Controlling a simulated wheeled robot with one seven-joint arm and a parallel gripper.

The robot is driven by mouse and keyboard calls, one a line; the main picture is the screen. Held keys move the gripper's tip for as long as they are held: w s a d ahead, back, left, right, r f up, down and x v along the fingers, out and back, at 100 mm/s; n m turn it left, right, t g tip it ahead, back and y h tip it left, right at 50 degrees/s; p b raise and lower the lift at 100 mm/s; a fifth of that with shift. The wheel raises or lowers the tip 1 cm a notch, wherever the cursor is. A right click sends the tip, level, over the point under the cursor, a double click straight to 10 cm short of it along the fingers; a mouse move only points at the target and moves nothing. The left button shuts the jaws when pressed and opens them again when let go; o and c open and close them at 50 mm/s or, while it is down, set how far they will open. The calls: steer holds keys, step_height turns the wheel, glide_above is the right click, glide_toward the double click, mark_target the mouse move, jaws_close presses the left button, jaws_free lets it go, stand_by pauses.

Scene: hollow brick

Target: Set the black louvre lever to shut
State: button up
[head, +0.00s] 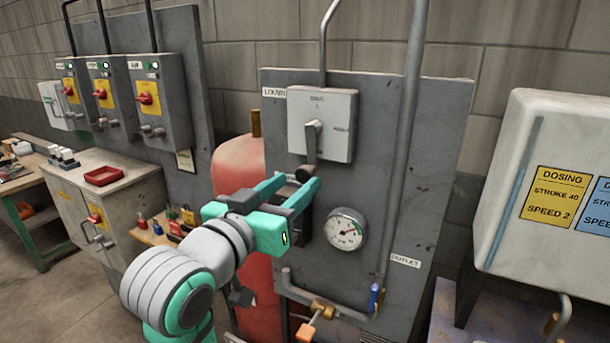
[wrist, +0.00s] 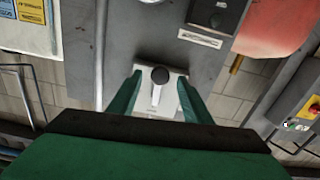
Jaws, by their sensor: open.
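The louvre lever (head: 311,145) is on a light grey box (head: 340,120), beside a label reading LOUVRE (head: 274,92). Its grey arm hangs down and ends in a dark round knob (head: 305,173). Small markings on the box face are too small to read surely. My gripper (head: 296,180) is open, its two teal fingers reaching toward the panel at the knob's height. In the wrist view the black knob (wrist: 160,75) appears between the spread fingers (wrist: 160,83), with a gap on each side. I cannot tell whether the fingertips reach as deep as the knob.
A pressure gauge (head: 345,229) sits below right of my gripper, and a vertical pipe (head: 405,130) runs right of the lever box. A dark box (wrist: 217,12) is mounted near the lever box. A red tank (head: 235,165) stands left. Pipes with a blue-handled valve (head: 376,297) run below.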

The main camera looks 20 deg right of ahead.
mark_target(301, 178)
steer(key=shift+x, duration=2.7)
steer(key=shift+c, duration=0.7)
steer(key=shift+a, duration=0.1)
jaws_close()
